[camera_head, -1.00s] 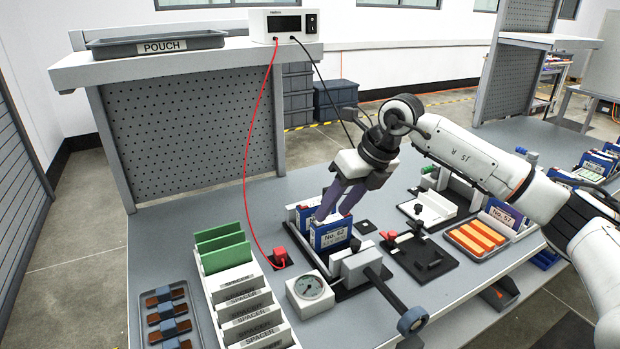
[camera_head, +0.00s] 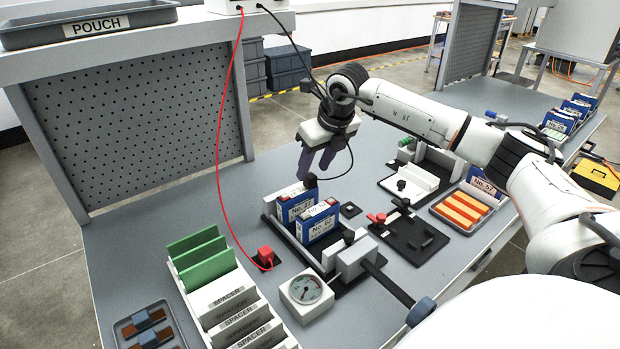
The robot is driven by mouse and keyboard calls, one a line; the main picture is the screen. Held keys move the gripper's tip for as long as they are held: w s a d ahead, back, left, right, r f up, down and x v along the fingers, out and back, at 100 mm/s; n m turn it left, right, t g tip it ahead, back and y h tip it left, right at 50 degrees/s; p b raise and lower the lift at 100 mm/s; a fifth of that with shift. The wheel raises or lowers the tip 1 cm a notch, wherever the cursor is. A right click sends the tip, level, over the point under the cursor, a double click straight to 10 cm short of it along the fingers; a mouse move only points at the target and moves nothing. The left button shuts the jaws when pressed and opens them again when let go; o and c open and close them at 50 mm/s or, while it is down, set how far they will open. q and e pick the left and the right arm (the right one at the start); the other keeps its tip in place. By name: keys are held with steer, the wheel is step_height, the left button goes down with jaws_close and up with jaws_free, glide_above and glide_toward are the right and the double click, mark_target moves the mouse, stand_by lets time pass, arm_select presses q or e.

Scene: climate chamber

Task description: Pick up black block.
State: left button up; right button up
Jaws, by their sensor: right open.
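My right gripper (camera_head: 315,168) is open, with its two dark purple fingers pointing down above the far end of a black-based press fixture. Nothing shows held between them. A small black block-like piece (camera_head: 310,181) shows just below the fingertips, by the far blue cell; whether it is loose or part of the fixture I cannot tell. A flat black square piece (camera_head: 350,210) lies on the bench right of the fixture, apart from the gripper. Two blue cells, No. 27 (camera_head: 296,204) and No. 62 (camera_head: 318,225), stand upright in the fixture. My left gripper is not in view.
A white spacer rack (camera_head: 232,300) with green plates and a gauge (camera_head: 306,289) stand in front. A red cable hangs to a red plug (camera_head: 265,257). Right are a black fixture plate (camera_head: 412,238) and a tray of orange strips (camera_head: 461,211).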

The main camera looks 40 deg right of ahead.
mark_target(312, 176)
steer(key=shift+x, duration=1.4)
jaws_close()
step_height(312, 176, up, 10)
